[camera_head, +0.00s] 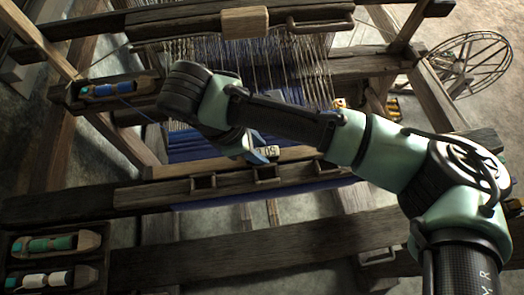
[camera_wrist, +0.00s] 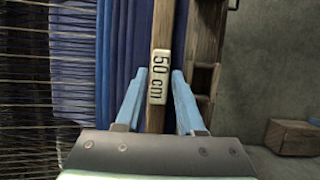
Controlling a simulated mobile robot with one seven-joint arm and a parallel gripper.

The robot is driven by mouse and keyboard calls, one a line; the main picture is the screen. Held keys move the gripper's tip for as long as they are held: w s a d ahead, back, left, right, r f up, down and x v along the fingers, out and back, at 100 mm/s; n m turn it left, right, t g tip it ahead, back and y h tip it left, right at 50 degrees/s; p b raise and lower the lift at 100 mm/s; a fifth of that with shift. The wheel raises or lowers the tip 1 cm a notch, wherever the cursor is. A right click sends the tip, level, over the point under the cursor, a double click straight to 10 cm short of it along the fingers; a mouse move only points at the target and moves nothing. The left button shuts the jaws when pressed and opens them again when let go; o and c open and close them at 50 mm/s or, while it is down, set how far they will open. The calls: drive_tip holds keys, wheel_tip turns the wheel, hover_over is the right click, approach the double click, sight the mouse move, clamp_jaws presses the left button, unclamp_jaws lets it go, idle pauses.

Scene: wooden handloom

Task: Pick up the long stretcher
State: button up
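The long stretcher is a narrow wooden bar with a white plate reading "50 cm" (camera_wrist: 159,78). In the wrist view it runs upright through the middle, over dark blue cloth. A gap seems to show on both sides; I cannot tell how deep the fingers reach.
The wooden loom frame surrounds the cloth and warp threads (camera_head: 285,60). A beam with several square brackets (camera_head: 205,183) lies in front of the stretcher. Shuttles with a blue bobbin (camera_head: 110,90), green bobbin (camera_head: 50,244) and white bobbin (camera_head: 48,280) lie at left. A spoked wheel (camera_head: 470,65) stands at right.

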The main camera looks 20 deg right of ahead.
drive_tip(key=shift+f, duration=0.15)
clamp_jaws()
idle(0.4)
